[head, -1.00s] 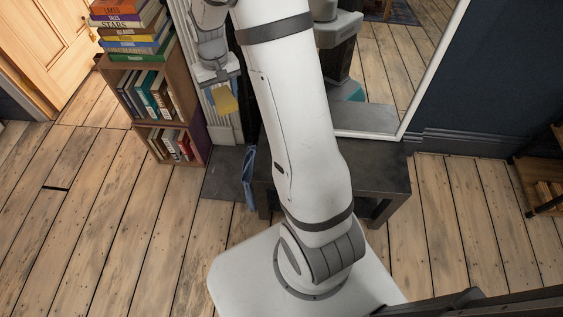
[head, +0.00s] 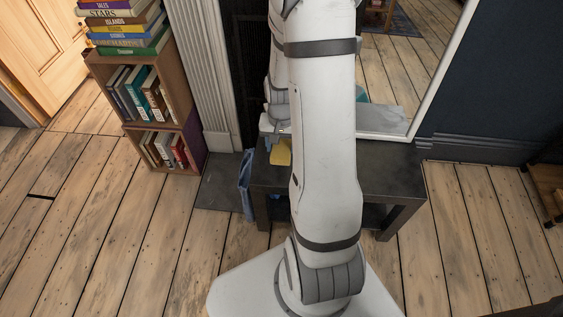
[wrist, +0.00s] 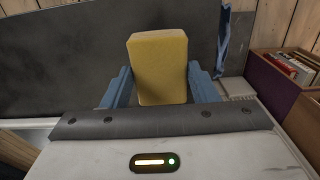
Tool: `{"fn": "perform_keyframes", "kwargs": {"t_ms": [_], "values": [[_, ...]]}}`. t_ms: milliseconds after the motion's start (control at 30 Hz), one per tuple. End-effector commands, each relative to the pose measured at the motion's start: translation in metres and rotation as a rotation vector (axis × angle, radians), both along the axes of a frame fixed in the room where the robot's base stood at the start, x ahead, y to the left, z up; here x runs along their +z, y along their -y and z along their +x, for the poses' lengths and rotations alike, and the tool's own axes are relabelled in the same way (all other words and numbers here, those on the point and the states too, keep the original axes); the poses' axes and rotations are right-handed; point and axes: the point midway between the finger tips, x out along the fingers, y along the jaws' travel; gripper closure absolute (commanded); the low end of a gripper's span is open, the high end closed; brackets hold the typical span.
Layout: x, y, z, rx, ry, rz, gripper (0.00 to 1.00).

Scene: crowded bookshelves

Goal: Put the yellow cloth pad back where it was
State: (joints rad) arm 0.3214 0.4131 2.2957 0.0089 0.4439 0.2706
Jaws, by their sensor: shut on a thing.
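The yellow cloth pad (wrist: 160,68) stands between the two blue fingers of my gripper (wrist: 160,88) in the wrist view, held at its sides. In the head view the pad (head: 280,152) shows small to the left of my arm, in front of the dark low table (head: 385,165) in the picture. My gripper there is mostly hidden behind my arm. I cannot tell the pad's height above the table. The dark surface behind the pad in the wrist view looks like the tabletop.
A bookcase (head: 181,97) with books stacked on top stands at the left. A blue cloth (head: 246,185) hangs at the table's left side. The table's right part looks bare.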

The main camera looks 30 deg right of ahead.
Motion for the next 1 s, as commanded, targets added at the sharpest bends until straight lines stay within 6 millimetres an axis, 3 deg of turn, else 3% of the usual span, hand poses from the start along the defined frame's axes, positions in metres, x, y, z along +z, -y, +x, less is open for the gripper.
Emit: {"fn": "perform_keyframes", "kwargs": {"t_ms": [33, 267, 467, 833, 867, 1000], "values": [[-0.011, 0.0, 0.0, 0.001, -0.001, 0.001, 0.68], [-0.029, -0.001, 0.0, 0.002, 0.0, 0.0, 0.68], [-0.057, -0.001, 0.0, 0.003, -0.002, 0.0, 0.68], [-0.061, -0.001, 0.001, 0.004, 0.001, -0.001, 0.68], [-0.061, -0.001, 0.001, 0.004, 0.001, -0.001, 0.46], [-0.06, -0.001, 0.001, 0.004, 0.001, -0.001, 0.34]]}}
